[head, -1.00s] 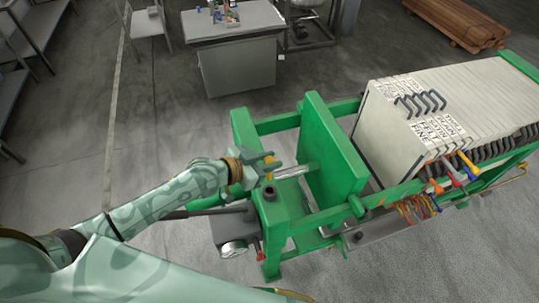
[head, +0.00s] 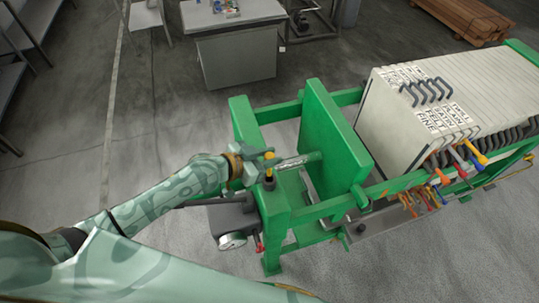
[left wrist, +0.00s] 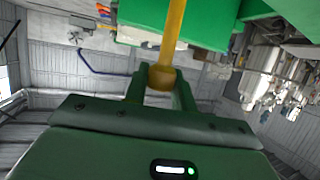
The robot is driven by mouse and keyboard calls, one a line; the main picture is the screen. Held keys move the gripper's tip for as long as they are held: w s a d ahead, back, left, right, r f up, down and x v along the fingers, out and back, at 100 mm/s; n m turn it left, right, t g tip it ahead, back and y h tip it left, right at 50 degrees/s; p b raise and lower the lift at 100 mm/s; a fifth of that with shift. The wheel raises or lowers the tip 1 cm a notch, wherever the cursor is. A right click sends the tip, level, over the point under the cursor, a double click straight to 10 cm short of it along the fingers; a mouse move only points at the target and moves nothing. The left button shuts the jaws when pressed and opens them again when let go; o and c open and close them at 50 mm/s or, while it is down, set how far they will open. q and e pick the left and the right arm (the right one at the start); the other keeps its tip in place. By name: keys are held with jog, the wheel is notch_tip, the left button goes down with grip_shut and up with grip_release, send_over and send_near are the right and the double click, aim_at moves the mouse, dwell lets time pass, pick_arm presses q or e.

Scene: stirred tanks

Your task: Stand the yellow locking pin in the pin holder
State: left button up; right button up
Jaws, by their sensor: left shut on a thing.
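My left gripper (head: 260,165) is shut on the yellow locking pin (head: 269,156) at the near left corner of the green press frame. The pin stands roughly upright, its lower part directly above a dark round pin holder (head: 268,184). I cannot tell whether its lower end is inside the holder or just over it. In the left wrist view, the pin's round knob (left wrist: 162,77) sits between the two fingers and its shaft runs away from the gripper. My right gripper is not in view.
The green press frame (head: 276,218) runs to the right, with a green plate (head: 330,140) and a stack of pale plates (head: 390,120). Coloured handles (head: 471,152) hang along its side. A grey worktable (head: 236,60) stands behind on open floor.

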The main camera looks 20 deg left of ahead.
pick_arm(q)
jog(key=shift+f+b, duration=2.3)
jog(key=shift+f, duration=0.3)
jog(key=o, duration=1.1)
jog(key=shift+c, duration=0.2)
jog(key=v, duration=1.6)
jog(key=shift+r, duration=0.2)
jog(key=shift+s, duration=0.15)
